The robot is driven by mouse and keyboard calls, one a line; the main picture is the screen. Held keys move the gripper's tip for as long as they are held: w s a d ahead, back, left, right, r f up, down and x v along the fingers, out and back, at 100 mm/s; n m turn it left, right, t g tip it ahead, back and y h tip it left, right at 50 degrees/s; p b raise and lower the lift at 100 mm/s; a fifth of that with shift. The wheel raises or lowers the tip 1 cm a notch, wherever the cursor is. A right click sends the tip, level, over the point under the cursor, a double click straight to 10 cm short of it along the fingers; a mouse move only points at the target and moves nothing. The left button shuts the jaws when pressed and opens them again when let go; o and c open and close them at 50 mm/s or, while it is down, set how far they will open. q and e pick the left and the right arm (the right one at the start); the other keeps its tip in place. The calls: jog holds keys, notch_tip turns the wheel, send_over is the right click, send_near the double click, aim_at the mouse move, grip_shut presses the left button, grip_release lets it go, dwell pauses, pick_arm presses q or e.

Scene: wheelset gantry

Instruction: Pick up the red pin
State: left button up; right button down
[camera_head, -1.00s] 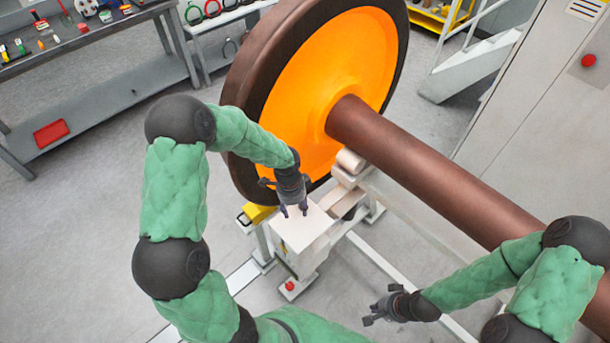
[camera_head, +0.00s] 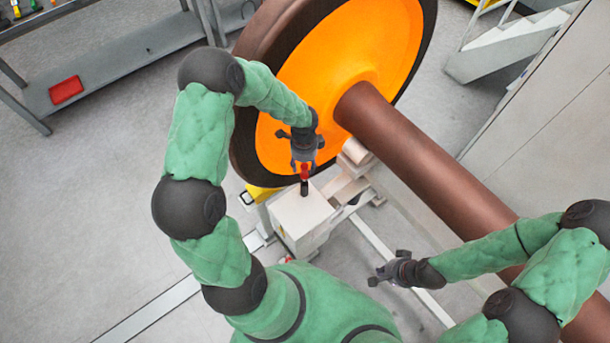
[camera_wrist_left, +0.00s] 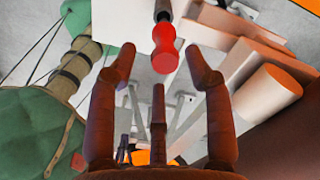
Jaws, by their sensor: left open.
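The red pin (camera_head: 304,172) stands upright on the top of a white block (camera_head: 292,215), with its red end up and a dark part below. My left gripper (camera_head: 304,162) is open just above the pin's red end in the head view. In the left wrist view the red pin (camera_wrist_left: 165,50) lies ahead of the spread fingers of my left gripper (camera_wrist_left: 160,58), and nothing is held. Whether a finger touches the pin cannot be told. My right gripper (camera_head: 384,268) is open and empty, low at the right, away from the block.
A large wheel with an orange face (camera_head: 350,50) stands right behind my left gripper. Its brown axle (camera_head: 430,160) runs to the lower right. A grey workbench (camera_head: 120,70) with a red tray (camera_head: 66,89) is at the upper left. Floor at left is clear.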

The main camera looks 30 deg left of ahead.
aim_at(304, 171)
pick_arm(q)
jog(key=shift+w+a+f, duration=0.1)
jog(key=shift+w+f, duration=0.05)
jog(key=shift+f, duration=1.2)
jog(key=shift+w+a+f, duration=0.1)
jog(key=shift+w+f, duration=0.05)
jog(key=shift+f, duration=1.2)
jog(key=shift+s+d, duration=0.1)
grip_shut()
